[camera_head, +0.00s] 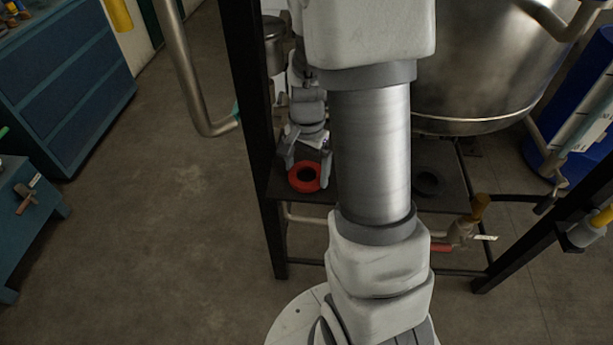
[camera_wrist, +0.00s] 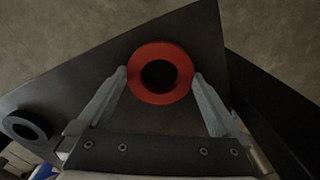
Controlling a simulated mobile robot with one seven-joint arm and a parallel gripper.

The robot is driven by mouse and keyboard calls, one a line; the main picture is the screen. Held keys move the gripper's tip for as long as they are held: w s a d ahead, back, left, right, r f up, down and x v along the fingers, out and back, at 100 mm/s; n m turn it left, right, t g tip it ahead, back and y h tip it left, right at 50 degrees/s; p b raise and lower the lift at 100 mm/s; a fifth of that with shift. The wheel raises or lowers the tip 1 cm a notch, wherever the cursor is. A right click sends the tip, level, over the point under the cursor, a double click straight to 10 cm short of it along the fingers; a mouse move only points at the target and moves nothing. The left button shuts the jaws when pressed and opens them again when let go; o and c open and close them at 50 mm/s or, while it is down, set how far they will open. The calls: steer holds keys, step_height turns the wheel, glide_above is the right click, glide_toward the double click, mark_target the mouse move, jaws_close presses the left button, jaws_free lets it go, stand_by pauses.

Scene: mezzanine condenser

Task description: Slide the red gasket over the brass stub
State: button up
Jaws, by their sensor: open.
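The red gasket (camera_head: 291,179) is a thick ring lying flat on a dark shelf (camera_head: 345,192), near its corner. It also shows in the wrist view (camera_wrist: 144,88), with only dark surface visible through its hole. My gripper (camera_head: 307,163) is at the gasket, with its fingers spread. In the wrist view the fingertips of my gripper (camera_wrist: 160,75) are on either side of the ring; I cannot tell whether they touch it. A brass-coloured fitting (camera_head: 479,206) stands on pipework at the shelf's right; I cannot tell whether it is the stub.
A dark ring (camera_head: 430,183) lies farther right on the shelf, also in the wrist view (camera_wrist: 24,128). A large steel vessel (camera_head: 470,75) stands above the shelf. A black post (camera_head: 254,130) rises at its left. Open floor (camera_head: 160,210) lies left, before blue cabinets (camera_head: 75,90).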

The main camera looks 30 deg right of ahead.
steer(key=shift+c, duration=0.2)
steer(key=c, duration=1)
